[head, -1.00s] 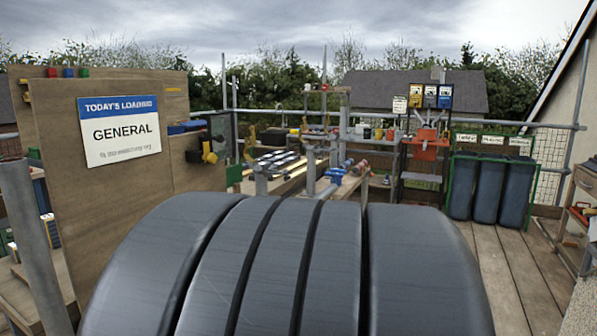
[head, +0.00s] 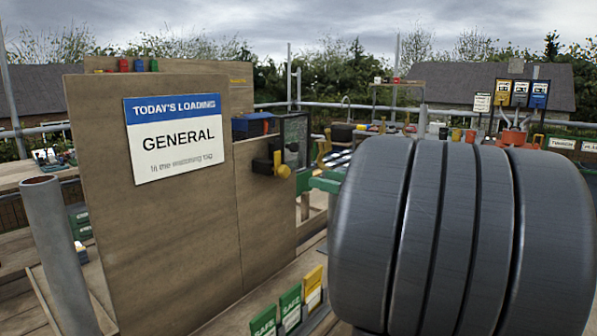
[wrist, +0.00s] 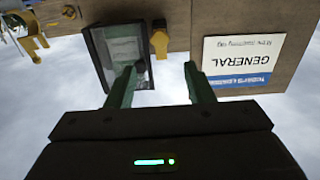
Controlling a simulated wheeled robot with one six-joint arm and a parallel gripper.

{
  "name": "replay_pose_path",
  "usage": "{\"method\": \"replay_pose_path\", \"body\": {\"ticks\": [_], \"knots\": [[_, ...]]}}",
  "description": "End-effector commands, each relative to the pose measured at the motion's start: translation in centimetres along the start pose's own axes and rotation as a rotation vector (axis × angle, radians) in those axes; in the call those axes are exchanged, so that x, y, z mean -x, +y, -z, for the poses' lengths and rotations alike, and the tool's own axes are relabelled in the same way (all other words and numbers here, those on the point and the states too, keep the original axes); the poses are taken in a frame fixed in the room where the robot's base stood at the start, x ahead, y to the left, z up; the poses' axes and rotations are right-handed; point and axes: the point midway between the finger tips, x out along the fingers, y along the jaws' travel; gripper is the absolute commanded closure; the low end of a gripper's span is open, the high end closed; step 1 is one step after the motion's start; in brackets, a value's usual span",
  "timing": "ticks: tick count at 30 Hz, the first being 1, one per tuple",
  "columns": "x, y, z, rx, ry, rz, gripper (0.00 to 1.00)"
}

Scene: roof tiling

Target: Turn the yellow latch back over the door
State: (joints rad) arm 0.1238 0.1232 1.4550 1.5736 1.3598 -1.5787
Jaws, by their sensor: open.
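The yellow latch (head: 283,171) sits on a dark block on the brown board, just left of the small dark-framed door (head: 293,137). In the wrist view, which is upside down, the latch (wrist: 160,42) stands beside the glazed door (wrist: 122,50), off its glass. My gripper (wrist: 160,76) is open and empty, its two green fingers spread. The left finger overlaps the door's frame in the picture, and the latch shows beyond the gap between the fingers. I cannot tell the distance. In the head view my thick grey arm hides much of the right side.
The board carries a sign (head: 175,135) reading GENERAL, left of the latch. Green and yellow cards (head: 290,305) stand low in front. A grey post (head: 62,250) rises at the left. Benches and shelves lie behind my arm.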

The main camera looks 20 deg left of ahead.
Motion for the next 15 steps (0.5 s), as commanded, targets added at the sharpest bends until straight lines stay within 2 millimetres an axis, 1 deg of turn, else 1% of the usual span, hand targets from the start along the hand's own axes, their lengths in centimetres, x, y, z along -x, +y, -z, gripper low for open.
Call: {"method": "replay_pose_path", "body": {"ticks": [1,9,15], "knots": [[-1.0,-0.1,0.0,-0.001,0.0,0.005,0.52],[-5.6,-0.1,0.0,-0.003,-0.001,0.004,0.52],[-8.4,-0.1,0.0,-0.003,-0.001,0.002,0.52]]}}
